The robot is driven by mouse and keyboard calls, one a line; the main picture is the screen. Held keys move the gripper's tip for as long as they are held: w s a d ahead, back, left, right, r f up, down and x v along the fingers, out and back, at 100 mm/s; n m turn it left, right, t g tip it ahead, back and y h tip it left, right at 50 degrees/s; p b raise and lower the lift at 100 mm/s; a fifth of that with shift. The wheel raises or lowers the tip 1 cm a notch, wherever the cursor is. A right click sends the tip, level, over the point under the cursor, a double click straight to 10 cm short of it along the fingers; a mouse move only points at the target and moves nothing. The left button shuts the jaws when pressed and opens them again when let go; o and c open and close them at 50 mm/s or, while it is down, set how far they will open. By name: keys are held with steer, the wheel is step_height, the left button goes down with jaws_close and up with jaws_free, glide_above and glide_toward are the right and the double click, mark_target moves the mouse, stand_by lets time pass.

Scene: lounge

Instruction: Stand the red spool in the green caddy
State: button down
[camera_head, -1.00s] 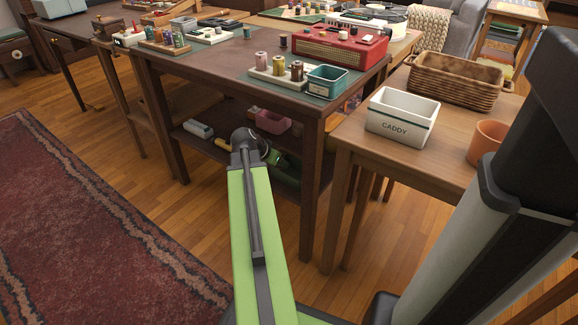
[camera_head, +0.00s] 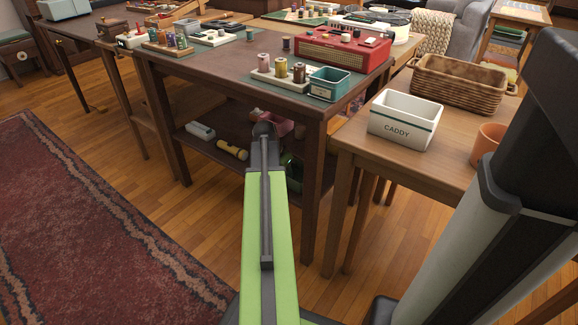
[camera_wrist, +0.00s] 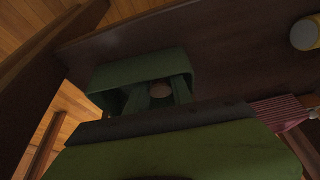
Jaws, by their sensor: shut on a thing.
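In the wrist view a dark green open box, the green caddy (camera_wrist: 112,75), lies on the dark lower shelf. My gripper (camera_wrist: 160,97) reaches to it, and its two fingers show against the box's opening. Between the fingers is a small round brownish-red end, seemingly the red spool (camera_wrist: 160,90); my gripper is shut on it. The light is dim, and I cannot tell whether the spool touches the caddy's floor. In the head view my arm hides the gripper and spool; a dark green shape (camera_head: 292,170) shows beside the arm on the shelf.
A yellow cylinder (camera_wrist: 306,33) lies on the shelf, also in the head view (camera_head: 232,150). A red-striped thing (camera_wrist: 278,110) is at right. Table legs flank the shelf. On top stand a teal box (camera_head: 328,84), spools and a red radio (camera_head: 342,50). A white CADDY box (camera_head: 404,120) stands right.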

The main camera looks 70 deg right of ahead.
steer(key=shift+f+b, duration=0.35)
steer(key=shift+b, duration=0.05)
steer(key=c, duration=1.4)
jaws_free()
steer(key=shift+r, duration=0.1)
steer(key=p+v, duration=0.7)
steer(key=shift+d+r, duration=0.1)
steer(key=shift+r, duration=0.25)
steer(key=shift+r+p, duration=0.2)
steer(key=shift+p, duration=0.2)
